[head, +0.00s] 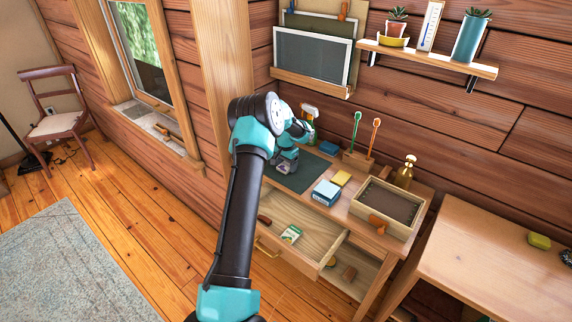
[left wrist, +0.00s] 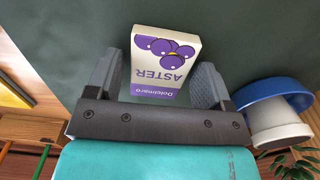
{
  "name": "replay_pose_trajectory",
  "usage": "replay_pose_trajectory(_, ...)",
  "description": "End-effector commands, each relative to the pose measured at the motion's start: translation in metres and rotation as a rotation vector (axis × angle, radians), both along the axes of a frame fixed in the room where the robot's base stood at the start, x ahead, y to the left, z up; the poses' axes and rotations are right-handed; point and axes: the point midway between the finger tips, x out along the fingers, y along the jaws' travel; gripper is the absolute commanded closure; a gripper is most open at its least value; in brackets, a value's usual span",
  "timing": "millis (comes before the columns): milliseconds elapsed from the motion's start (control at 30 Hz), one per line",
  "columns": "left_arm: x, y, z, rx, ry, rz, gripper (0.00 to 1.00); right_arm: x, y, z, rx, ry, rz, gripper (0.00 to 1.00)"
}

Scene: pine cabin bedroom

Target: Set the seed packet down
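The seed packet (left wrist: 165,62) is a cream box with purple flowers and the word ASTER. In the left wrist view it sits between the two fingers of my left gripper (left wrist: 160,82), which appear to press on both its sides near their tips. In the head view my left gripper (head: 286,160) is low over the dark green mat (head: 303,178) on the desk, and I cannot make out the packet there. Whether the packet touches the mat is unclear. My right gripper is not in view.
A blue box (head: 326,192), a yellow block (head: 342,178) and a wooden tray (head: 384,209) stand right of the mat. The drawer (head: 317,253) is open below, with a green-white packet (head: 291,234) inside. A blue-and-white pot (left wrist: 278,108) is close to the gripper.

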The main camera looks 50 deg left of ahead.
Motion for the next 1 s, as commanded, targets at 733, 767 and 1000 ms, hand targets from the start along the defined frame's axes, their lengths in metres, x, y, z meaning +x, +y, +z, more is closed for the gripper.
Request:
replay_pose_trajectory(733,0.001,0.0,0.045,0.002,-0.004,0.0,0.17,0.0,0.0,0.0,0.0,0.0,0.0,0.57)
replay_pose_trajectory(767,0.001,0.0,0.051,0.001,-0.003,0.0,0.17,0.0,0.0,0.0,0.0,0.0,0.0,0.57)
replay_pose_trajectory(1000,0.0,0.0,0.095,0.001,-0.003,0.0,0.17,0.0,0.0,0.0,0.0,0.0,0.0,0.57)
